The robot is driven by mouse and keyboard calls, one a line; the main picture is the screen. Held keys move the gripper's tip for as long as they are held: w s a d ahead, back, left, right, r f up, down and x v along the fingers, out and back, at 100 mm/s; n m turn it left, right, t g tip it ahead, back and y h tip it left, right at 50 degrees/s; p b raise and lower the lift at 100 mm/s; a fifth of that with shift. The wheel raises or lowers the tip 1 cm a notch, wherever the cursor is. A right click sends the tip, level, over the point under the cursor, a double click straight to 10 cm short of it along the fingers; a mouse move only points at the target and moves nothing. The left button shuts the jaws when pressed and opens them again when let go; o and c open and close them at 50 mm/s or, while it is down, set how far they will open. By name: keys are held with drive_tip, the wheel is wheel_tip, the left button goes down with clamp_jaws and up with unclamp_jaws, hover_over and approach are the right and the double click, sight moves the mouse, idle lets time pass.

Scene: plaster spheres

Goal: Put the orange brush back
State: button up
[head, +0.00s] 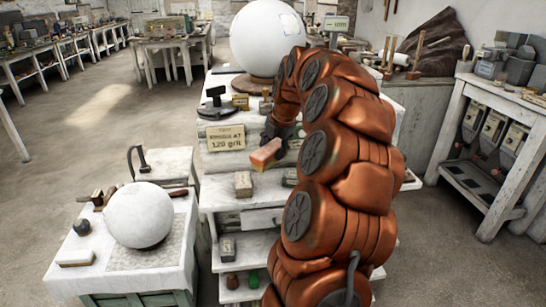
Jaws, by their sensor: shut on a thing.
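The orange brush (266,153) is a small block with an orange-pink face, held out in front of the white shelf unit, left of my arm. My gripper (276,139) is shut on it from above and behind. Its fingers are dark, small and partly hidden by the brush and my copper-coloured arm. The brush appears clear of the shelf below, though the exact gap is hard to judge.
A sign (226,138) hangs on the shelf unit's front. A large white sphere (268,38) stands on top. A smaller sphere (139,215) rests on a low table at left. Open floor lies beyond.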

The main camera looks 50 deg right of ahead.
sight(273, 160)
drive_tip(key=shift+f+p, duration=0.45)
drive_tip(key=shift+f, duration=1.35)
drive_tip(key=shift+f+b, duration=0.35)
drive_tip(key=shift+f, duration=0.05)
drive_tip(key=shift+f, duration=0.3)
drive_tip(key=o, duration=1)
drive_tip(key=shift+r, duration=0.1)
